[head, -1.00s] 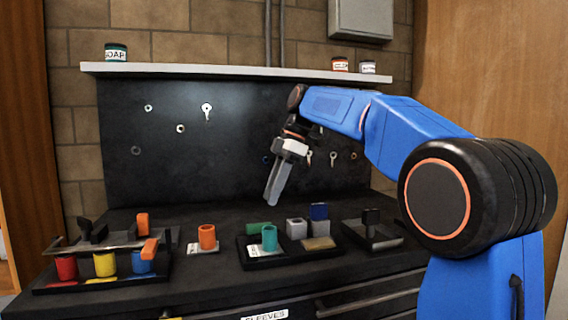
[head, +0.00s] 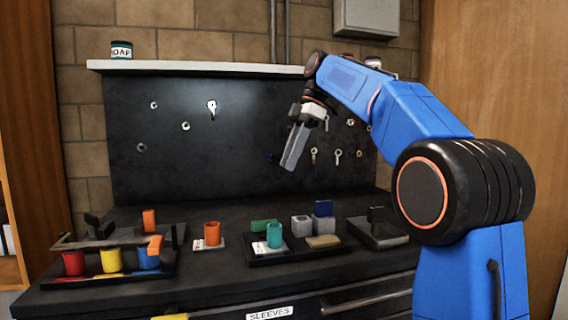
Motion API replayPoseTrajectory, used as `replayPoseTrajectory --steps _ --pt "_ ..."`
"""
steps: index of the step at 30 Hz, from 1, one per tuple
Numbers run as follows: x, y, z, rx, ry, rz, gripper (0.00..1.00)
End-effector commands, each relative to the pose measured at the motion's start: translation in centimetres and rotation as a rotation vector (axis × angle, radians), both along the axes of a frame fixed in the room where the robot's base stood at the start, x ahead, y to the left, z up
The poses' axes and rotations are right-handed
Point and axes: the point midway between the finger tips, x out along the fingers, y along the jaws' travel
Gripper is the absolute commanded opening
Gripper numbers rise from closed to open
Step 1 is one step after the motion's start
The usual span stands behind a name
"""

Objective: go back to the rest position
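My gripper (head: 292,150) hangs above the back of the dark bench (head: 200,290), in front of the black pegboard (head: 230,130). Its fingers point down and slightly left and look close together. Nothing shows between them, but the gap is too small to judge. My blue arm reaches in from the right and bends down at the elbow. The fingers are clear of everything on the bench.
An orange sleeve (head: 212,233) stands on a small plate. A teal sleeve (head: 274,234) and several blocks are on a dark tray (head: 290,254). A rack with red, yellow and blue cups (head: 110,261) is at left. A shelf (head: 200,68) runs above the pegboard.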

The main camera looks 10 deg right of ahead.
Motion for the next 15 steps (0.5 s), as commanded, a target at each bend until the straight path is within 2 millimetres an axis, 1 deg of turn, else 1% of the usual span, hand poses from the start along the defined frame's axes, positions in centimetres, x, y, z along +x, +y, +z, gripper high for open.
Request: replayPoseTrajectory --steps 4,7,11,15 --pt "-1.2 -0.2 -0.4 -0.01 0.007 -0.06 0.3" --pt "-2.9 -0.4 -1.3 -0.023 0.017 -0.155 0.3" --pt "-5.7 -1.0 -3.3 -0.046 0.034 -0.315 0.3" --pt "-8.9 -1.7 -5.8 -0.064 0.045 -0.485 0.3"
